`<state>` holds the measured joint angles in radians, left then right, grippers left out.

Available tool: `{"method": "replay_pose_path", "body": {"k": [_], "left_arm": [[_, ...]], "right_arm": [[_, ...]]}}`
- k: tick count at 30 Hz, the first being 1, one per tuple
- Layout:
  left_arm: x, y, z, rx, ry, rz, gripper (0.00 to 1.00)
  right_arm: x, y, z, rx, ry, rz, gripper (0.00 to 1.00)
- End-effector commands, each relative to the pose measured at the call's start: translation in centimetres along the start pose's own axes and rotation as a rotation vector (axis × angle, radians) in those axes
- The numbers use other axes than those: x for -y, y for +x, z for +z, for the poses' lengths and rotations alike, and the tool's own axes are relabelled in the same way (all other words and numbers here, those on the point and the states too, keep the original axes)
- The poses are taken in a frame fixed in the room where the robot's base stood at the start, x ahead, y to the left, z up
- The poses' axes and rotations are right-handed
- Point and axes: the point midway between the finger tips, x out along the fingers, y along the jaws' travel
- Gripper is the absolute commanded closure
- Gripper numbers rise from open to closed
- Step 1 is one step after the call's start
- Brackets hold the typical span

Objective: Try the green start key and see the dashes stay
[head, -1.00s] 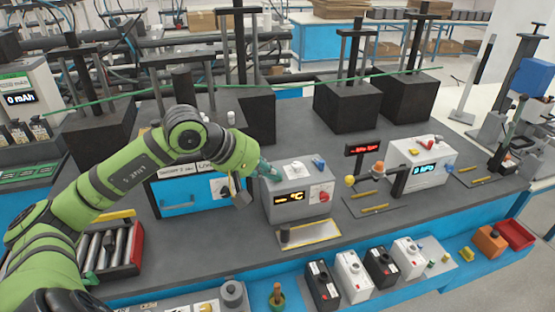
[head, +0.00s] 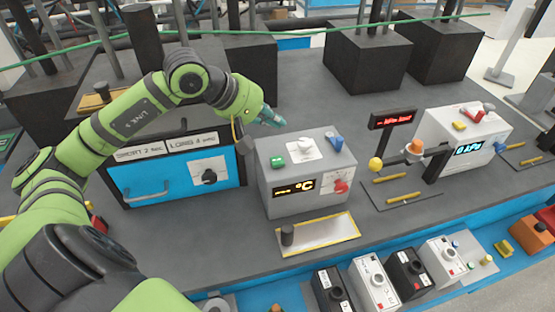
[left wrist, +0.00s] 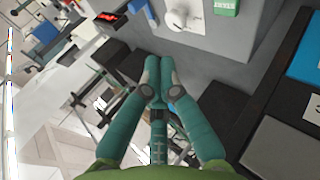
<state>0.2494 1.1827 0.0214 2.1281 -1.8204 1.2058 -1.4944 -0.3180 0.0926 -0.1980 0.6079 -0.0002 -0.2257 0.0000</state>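The grey box (head: 306,172) stands on the dark bench. The green start key (head: 277,161) is on the left of its top; a green block lettered START also shows at the top edge of the left wrist view (left wrist: 226,6). The box's front display (head: 293,187) shows amber dashes and °C. My left gripper (head: 272,117) is above the box's back left, apart from the key. In the left wrist view its teal fingers (left wrist: 158,77) are together with nothing seen between them. My right gripper is not in view.
A white knob (head: 305,145) and blue switch (head: 335,143) share the box top; a red knob (head: 341,186) is on its front. A blue-fronted oven (head: 165,186) stands left. A red-lit sign (head: 393,118) stands right. A shallow tray (head: 320,236) lies in front.

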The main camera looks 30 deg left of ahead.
Motion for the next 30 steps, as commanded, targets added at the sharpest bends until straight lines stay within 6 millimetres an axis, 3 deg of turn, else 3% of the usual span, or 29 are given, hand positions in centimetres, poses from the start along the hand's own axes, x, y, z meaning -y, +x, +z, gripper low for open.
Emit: {"method": "replay_pose_path", "body": {"k": [5,12,20,21,30], "left_arm": [[0.2,0.2,0.0,0.000,-0.001,-0.001,1.00],[2.0,1.9,0.0,0.002,-0.002,-0.001,1.00],[4.7,4.6,0.0,0.002,-0.004,-0.001,1.00],[5.3,5.1,-0.1,-0.001,0.000,0.000,1.00],[6.3,6.2,0.0,0.000,0.000,0.000,1.00]], "right_arm": [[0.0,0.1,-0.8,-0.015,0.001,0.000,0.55],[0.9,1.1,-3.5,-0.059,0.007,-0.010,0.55],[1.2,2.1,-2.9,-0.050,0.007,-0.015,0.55],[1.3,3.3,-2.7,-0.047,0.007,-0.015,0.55],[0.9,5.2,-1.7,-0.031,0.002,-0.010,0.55]]}}
